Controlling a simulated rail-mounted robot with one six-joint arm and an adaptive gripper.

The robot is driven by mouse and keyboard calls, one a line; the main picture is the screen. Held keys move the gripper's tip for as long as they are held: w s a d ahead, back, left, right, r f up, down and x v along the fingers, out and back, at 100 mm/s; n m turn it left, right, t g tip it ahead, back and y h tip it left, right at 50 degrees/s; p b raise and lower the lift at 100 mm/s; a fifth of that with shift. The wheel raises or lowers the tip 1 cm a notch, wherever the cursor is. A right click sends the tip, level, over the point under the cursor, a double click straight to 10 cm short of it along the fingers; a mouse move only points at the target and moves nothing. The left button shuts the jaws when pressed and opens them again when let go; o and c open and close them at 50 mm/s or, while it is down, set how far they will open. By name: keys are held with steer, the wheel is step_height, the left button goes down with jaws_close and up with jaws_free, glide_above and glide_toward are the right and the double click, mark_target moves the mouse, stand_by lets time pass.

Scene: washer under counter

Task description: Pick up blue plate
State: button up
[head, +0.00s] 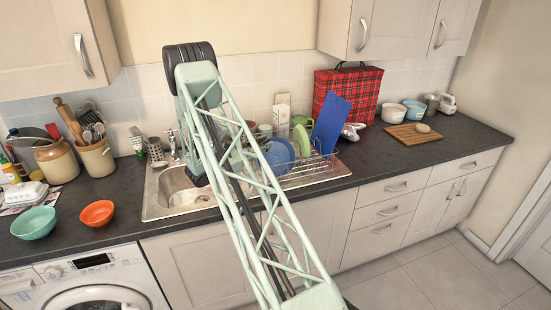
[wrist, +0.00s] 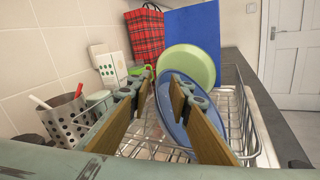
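The blue plate (head: 280,156) stands on edge in the wire dish rack (head: 312,176). In the wrist view the blue plate (wrist: 163,108) is ahead of my gripper (wrist: 160,95), partly hidden by the right finger. My gripper's two fingers are spread apart with nothing visibly clamped. The plate's left rim shows in the gap between the fingers; I cannot tell whether it lies beyond the tips. In the head view my arm hides the fingers.
A green plate (wrist: 188,66) and a blue board (wrist: 193,45) stand behind the blue plate. A metal cutlery holder (wrist: 72,120) is at left by the tiled wall. A red tartan bag (head: 347,92) stands at the back. The sink (head: 180,190) lies left of the rack.

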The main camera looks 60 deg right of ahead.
steer(key=shift+s+d, duration=0.1)
steer(key=shift+d, duration=0.35)
steer(key=shift+c, duration=0.5)
jaws_close()
